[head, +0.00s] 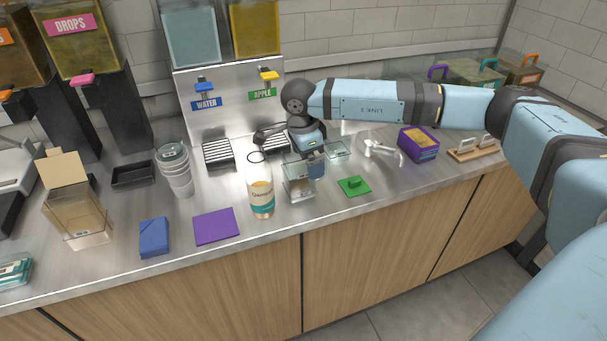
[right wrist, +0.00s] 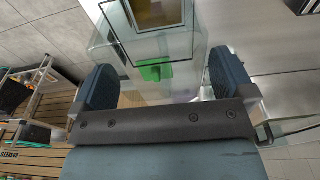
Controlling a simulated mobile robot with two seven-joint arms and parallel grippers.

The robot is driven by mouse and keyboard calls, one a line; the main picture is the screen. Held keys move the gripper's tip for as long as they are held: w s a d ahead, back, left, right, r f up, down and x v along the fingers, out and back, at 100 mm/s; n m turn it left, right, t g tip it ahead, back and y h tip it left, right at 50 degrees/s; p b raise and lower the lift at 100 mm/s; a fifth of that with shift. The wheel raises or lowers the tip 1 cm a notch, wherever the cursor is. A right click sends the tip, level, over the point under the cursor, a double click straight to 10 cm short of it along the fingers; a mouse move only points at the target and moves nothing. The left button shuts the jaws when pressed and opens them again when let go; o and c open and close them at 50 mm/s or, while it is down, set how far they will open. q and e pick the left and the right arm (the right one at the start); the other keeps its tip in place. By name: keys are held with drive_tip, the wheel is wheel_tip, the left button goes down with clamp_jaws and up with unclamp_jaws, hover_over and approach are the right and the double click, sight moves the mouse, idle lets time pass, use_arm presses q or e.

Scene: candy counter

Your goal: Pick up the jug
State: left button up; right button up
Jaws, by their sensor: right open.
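In the right wrist view the gripper (right wrist: 160,82) is open, with one dark finger on each side. I cannot tell whether either finger touches the jug. My left gripper is not in view.
A green lid-like piece (head: 354,186) lies to the right, near a white tap-like object (head: 384,149). A purple mat (head: 216,226) and blue block (head: 154,238) lie left. Drink dispensers (head: 228,108) stand behind.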

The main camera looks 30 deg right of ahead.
drive_tip(key=shift+f, duration=0.6)
drive_tip(key=c, duration=1.1)
drive_tip(key=shift+r, duration=0.15)
wheel_tip(320, 180, up, 20)
drive_tip(key=shift+f+b, duration=0.15)
drive_tip(key=shift+b, duration=0.15)
